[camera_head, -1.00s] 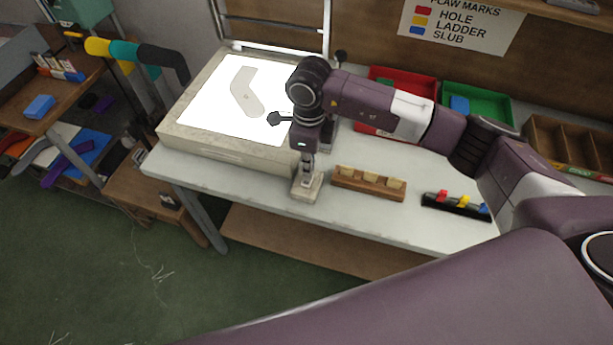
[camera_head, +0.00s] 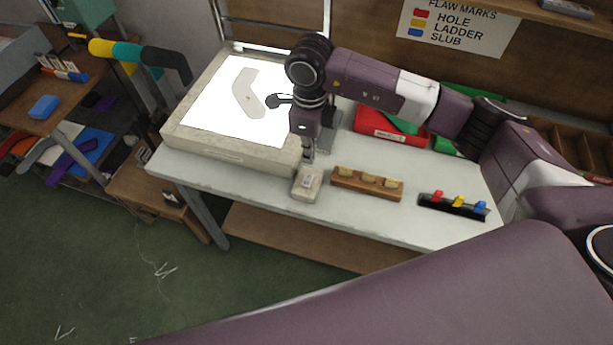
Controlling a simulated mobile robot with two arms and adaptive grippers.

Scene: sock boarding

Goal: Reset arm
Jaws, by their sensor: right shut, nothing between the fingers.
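My right gripper (camera_head: 308,158) hangs pointing down over the front part of the table, at the end of my purple and white arm. Its fingers are shut with nothing between them. A small pale block with a grey top (camera_head: 306,186) stands on the table just below the fingertips, and a narrow gap seems to show between them. A lit light box (camera_head: 230,158) lies to the left, with a grey sock-shaped form (camera_head: 248,97) on its bright top. My left gripper is not in view.
A wooden block with several pale pieces (camera_head: 367,190) and a black rack (camera_head: 436,207) with red, yellow and blue markers stand right of the gripper. A red bin (camera_head: 388,136) sits behind, partly hidden by my arm. A side shelf (camera_head: 60,120) stands at left.

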